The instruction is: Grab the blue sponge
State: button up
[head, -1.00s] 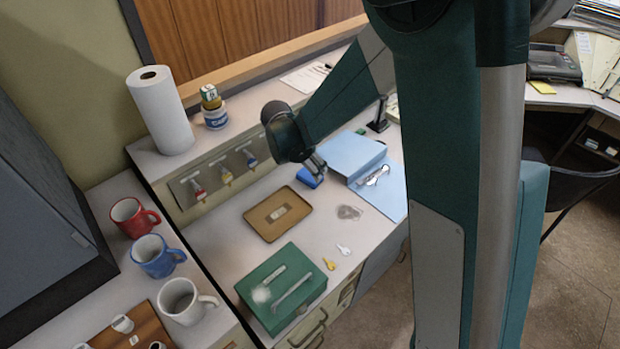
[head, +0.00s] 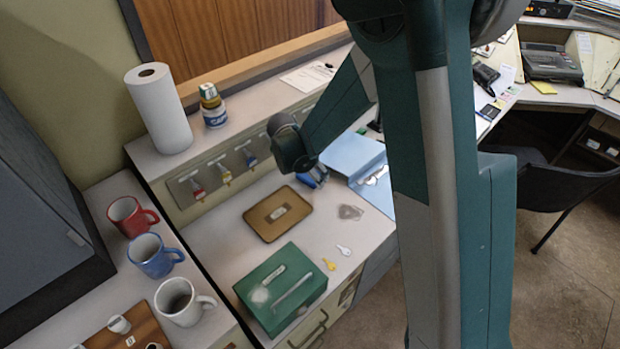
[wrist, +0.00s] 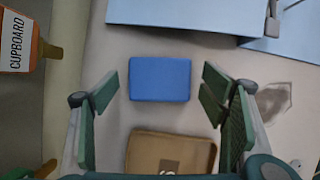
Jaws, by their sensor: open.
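The blue sponge (wrist: 160,79) is a flat blue block lying on the light counter. In the wrist view it lies between and just beyond the tips of my open fingers. My gripper (wrist: 160,92) is open and empty, with one finger to each side of the sponge and neither touching it. In the head view my gripper (head: 317,176) is down at the sponge (head: 311,180), which is mostly hidden behind it. The exact height of my fingers above the counter is hard to tell.
A green box (head: 280,289), small keys (head: 343,250) and a grey stain (head: 350,212) are nearby. Tagged keys (head: 224,170) hang on the back panel.

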jog(key=shift+f, duration=0.15)
jog(key=shift+c, duration=0.6)
jog(key=c, duration=0.8)
